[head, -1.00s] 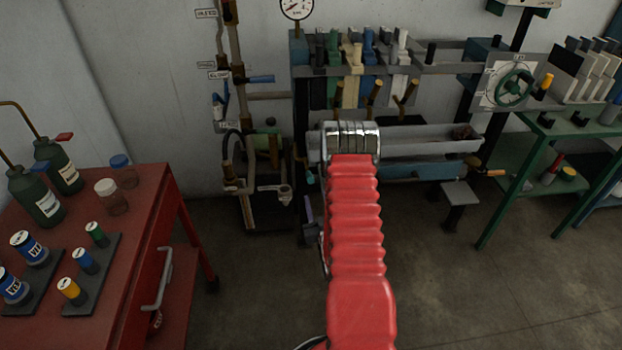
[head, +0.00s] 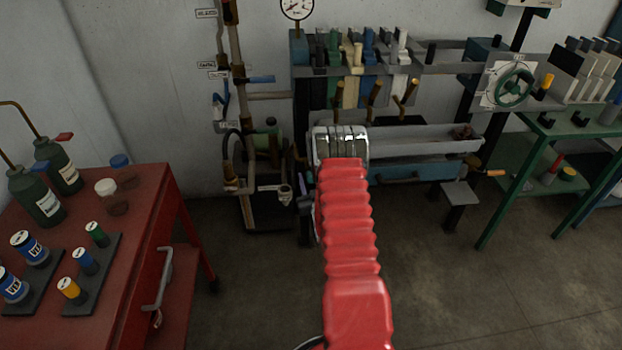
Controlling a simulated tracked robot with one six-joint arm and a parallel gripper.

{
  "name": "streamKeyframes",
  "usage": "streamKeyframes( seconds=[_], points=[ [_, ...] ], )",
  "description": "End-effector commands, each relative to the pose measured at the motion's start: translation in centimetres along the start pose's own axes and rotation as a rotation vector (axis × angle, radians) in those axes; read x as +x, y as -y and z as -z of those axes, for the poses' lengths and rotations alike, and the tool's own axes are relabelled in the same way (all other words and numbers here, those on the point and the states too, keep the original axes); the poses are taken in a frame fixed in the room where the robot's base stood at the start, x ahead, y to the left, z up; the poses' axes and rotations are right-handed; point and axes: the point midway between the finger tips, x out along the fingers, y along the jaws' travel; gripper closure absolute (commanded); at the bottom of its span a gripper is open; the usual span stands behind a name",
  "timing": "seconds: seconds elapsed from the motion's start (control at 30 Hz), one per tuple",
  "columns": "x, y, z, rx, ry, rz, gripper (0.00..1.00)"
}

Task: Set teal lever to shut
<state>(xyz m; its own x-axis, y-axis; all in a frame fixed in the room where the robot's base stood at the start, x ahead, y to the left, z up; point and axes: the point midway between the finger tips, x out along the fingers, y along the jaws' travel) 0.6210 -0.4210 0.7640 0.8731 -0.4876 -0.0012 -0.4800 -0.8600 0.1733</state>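I cannot pick out a lever that is clearly teal. A row of levers stands in the rack at the back, among them a green lever (head: 333,52), a cream one, a blue one (head: 369,50) and a white one. My red arm reaches forward and ends in a chrome joint below the rack. My gripper is mostly hidden behind the arm; a small dark grey part beside it seems to be mine. Its fingers cannot be made out.
A grey trough (head: 420,140) runs below the rack, partly behind my arm. A red bench (head: 140,195) with bottles and jars stands at the left, a green table (head: 560,135) at the right. A handwheel (head: 513,87) is at the back right. The right foreground floor is clear.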

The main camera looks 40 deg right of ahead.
Motion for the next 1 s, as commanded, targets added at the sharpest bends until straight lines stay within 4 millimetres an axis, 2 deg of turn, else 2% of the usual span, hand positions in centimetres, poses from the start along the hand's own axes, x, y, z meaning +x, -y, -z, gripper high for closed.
streamKeyframes(
  seconds=[0.17,0.7,0.97,1.0],
  points=[
    [-0.01,0.0,0.01,0.0,0.0,0.0,0.62],
    [-0.03,-0.03,0.03,0.0,-0.001,-0.001,1.0],
    [-0.02,-0.05,0.04,0.0,-0.001,-0.001,1.0],
    [0.33,-0.72,-0.05,0.0,-0.002,-0.003,1.0]
  ],
)
